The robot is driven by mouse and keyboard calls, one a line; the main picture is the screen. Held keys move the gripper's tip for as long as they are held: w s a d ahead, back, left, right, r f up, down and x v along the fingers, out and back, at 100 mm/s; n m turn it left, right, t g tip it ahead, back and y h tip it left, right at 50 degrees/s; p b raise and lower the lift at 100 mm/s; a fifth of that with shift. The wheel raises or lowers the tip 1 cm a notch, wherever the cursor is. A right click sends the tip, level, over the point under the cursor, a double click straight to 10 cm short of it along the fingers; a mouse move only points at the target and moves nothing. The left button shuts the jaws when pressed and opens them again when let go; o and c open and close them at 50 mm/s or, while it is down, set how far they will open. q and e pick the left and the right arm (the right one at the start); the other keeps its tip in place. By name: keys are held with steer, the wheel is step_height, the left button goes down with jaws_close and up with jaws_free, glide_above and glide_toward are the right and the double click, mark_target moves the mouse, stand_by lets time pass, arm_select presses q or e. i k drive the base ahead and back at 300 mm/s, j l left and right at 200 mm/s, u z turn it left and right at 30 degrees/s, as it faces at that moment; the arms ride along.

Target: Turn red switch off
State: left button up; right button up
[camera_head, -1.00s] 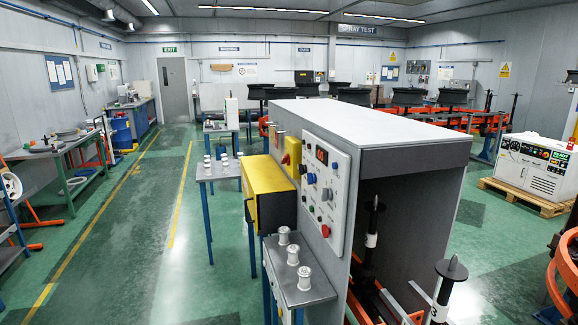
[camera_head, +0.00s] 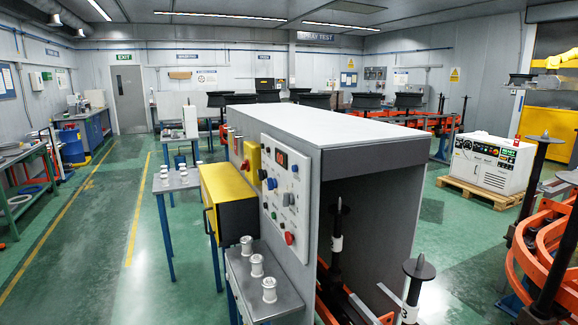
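A grey machine cabinet (camera_head: 330,127) stands in the middle of the view with a white control panel (camera_head: 299,215) on its left-facing end. A red round knob or button (camera_head: 289,238) sits low on this panel, below several blue and dark controls. A yellow box (camera_head: 253,155) on the cabinet's side, left of the panel, carries a small red switch (camera_head: 245,165). Its on or off position is too small to tell. Neither of my grippers is in view.
A small grey table (camera_head: 262,290) with several silver spools stands in front of the panel. A yellow cabinet (camera_head: 227,200) with a black handle is left of it. Orange rails and black spindles (camera_head: 417,275) stand right. The green floor at left is open.

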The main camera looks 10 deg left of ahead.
mark_target(244, 165)
steer(key=i+j+z, duration=0.2)
steer(key=z, duration=0.15)
steer(key=i+j+z, duration=0.15)
steer(key=j+z, duration=0.15)
steer(key=i+j+z, duration=0.1)
steer(key=j+z, duration=0.25)
steer(key=i+j, duration=0.05)
steer(key=j, duration=0.05)
